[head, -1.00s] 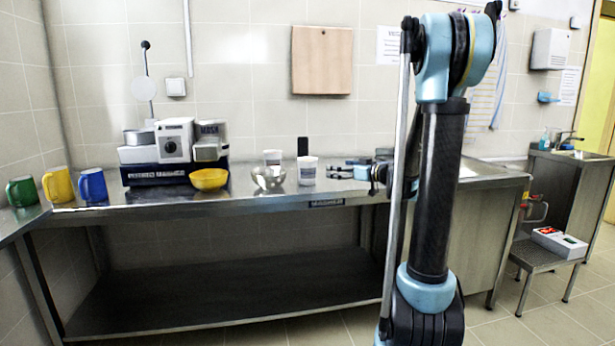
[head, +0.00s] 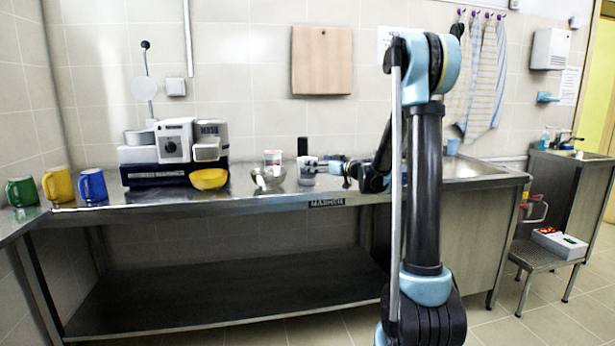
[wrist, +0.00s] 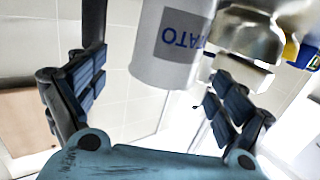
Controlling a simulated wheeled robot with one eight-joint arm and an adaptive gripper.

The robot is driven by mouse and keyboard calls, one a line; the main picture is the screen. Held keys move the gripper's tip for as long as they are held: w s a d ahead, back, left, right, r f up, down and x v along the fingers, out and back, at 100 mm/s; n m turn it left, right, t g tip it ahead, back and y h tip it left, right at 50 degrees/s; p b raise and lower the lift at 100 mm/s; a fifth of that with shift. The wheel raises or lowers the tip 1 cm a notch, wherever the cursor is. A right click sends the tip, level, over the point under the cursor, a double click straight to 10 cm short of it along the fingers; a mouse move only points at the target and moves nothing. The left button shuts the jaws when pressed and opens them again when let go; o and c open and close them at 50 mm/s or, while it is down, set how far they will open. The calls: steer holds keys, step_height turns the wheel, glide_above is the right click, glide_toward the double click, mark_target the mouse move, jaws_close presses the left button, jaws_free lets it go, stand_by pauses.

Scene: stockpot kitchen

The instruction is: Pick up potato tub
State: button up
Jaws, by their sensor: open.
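The potato tub (head: 306,177) is a small white tub standing on the steel counter in the head view. In the wrist view the tub (wrist: 170,65) appears upside down, with a blue-grey label whose visible letters read "ATO". My gripper (head: 322,167) is at the tub's right side, close to it. In the wrist view my gripper (wrist: 155,92) has its two padded fingers spread apart, with the tub between and beyond them. The tub's far end runs out of the wrist picture. I cannot tell whether a finger touches it.
A second white tub (head: 272,157) stands just behind left, and a metal bowl (head: 268,180) sits left of the potato tub. A dark upright object (head: 302,146) is behind. Counter right of my gripper looks clear.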

steer(key=shift+x, duration=2.8)
steer(key=shift+s+a, duration=0.1)
steer(key=shift+s, duration=0.1)
steer(key=shift+c, duration=0.2)
steer(key=c, duration=1.3)
